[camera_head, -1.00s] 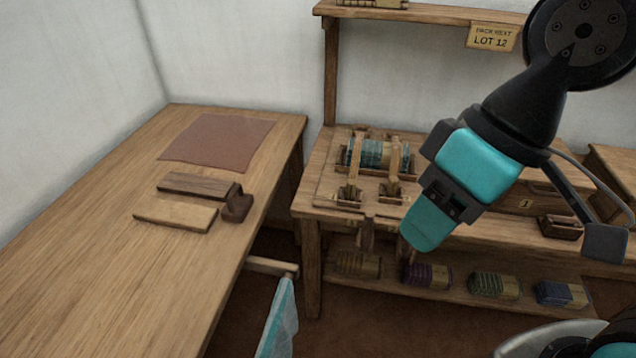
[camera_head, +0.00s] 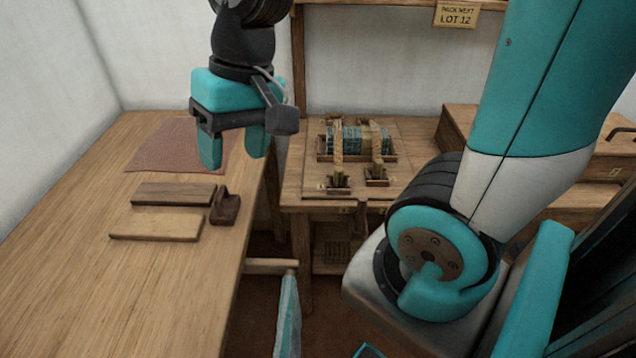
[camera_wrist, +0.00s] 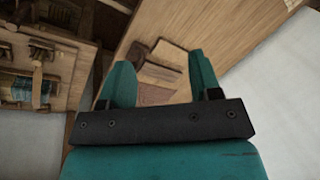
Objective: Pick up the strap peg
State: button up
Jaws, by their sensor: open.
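My gripper (camera_head: 235,152) is open and empty, with its fingers pointing down above the right part of the long table. Its fingers also show in the wrist view (camera_wrist: 162,80). To its right, on a small bench, a teal bundle (camera_head: 350,139) lies in a wooden holder under two pale straps. Small wooden pieces, a left one (camera_head: 339,179) and a right one (camera_head: 376,176), stand at the straps' front ends. I cannot tell for sure which piece is the strap peg. In the wrist view the bundle (camera_wrist: 20,88) is at the left edge, away from the fingers.
The long table (camera_head: 120,290) holds a reddish mat (camera_head: 165,148), a dark board (camera_head: 172,194), a pale board (camera_head: 155,224) and a small dark notched block (camera_head: 225,207). A gap separates it from the bench (camera_head: 305,196). A shelf sign (camera_head: 457,13) reads LOT 12. The table's front is clear.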

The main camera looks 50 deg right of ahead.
jog(key=w+d+f+m+h+b, duration=0.1)
jog(key=w+d+f+m, duration=0.25)
jog(key=d+m, duration=0.3)
jog(key=w+d+f+m+h+b, duration=0.1)
jog(key=w+d+f+m+b, duration=0.1)
jog(key=w+d+m, duration=0.45)
jog(key=m+h+b, duration=0.1)
jog(key=m+b, duration=0.1)
jog(key=m, duration=0.9)
send_near(340, 169)
jog(key=shift+g, duration=0.4)
jog(key=f, duration=0.4)
jog(key=shift+w+d+f, duration=0.1)
jog(key=shift+d+f, duration=0.2)
jog(key=shift+f, duration=0.1)
jog(key=f, duration=0.6)
jog(key=shift+w+a+f, duration=0.2)
jog(key=shift+w+a, duration=0.1)
jog(key=shift+w, duration=0.05)
jog(key=c, duration=1)
